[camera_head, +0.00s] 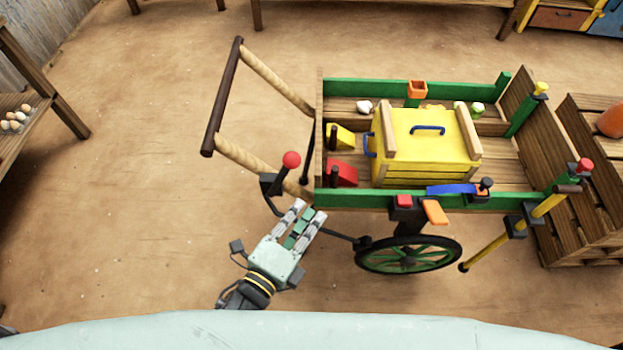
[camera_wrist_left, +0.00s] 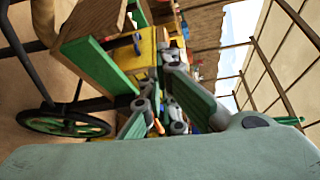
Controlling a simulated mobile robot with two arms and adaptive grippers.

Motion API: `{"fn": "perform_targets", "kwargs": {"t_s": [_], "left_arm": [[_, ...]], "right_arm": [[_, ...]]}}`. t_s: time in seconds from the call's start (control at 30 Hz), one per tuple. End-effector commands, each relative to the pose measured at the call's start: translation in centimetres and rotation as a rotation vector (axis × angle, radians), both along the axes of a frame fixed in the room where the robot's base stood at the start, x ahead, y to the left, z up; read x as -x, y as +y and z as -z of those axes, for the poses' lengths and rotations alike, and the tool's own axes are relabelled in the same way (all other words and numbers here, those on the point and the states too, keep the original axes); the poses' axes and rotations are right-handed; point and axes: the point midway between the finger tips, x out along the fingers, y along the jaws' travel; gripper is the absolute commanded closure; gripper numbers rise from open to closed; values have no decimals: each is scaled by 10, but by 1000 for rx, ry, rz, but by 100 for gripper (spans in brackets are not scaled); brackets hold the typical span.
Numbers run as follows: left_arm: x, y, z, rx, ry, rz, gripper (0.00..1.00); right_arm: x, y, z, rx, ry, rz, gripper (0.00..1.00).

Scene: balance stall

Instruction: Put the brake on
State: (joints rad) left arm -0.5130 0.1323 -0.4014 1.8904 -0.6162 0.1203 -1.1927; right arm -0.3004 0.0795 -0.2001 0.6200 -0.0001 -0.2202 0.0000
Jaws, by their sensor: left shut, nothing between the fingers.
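A black lever with a red ball knob (camera_head: 291,159) stands at the handle end of the wooden cart, and a dark rod runs from it toward the spoked wheel (camera_head: 408,254). The wheel has a black tyre and green spokes, and it also shows in the left wrist view (camera_wrist_left: 65,123). My left gripper (camera_head: 309,210) is shut and empty. It is below and slightly right of the knob in the head view, apart from the knob. Whether it touches the rod cannot be told. The lever is not clear in the left wrist view. My right gripper is not in view.
The cart holds a yellow crate (camera_head: 428,138) and yellow and red wedges. Its push handle (camera_head: 222,95) extends left. A yellow prop (camera_head: 488,244) hangs at the right. Wooden crates (camera_head: 590,190) stand at far right. The floor left of the handle is clear.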

Motion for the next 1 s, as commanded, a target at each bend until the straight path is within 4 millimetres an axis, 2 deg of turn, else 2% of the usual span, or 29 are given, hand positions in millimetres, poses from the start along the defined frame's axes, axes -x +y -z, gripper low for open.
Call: {"fn": "perform_targets", "kwargs": {"t_s": [0.17,0.6,0.7,0.8,1.0], "left_arm": [[-12,-7,-8,-10,-25,4,100],[-91,-50,0,-7,-21,4,100],[-91,-31,-3,-13,-19,4,100],[-93,-19,-5,-11,-18,3,100],[-94,-10,-5,-7,-18,4,100]], "right_arm": [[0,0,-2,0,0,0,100],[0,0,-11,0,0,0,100],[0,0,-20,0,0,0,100],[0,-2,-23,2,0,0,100],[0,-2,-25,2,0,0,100]]}}
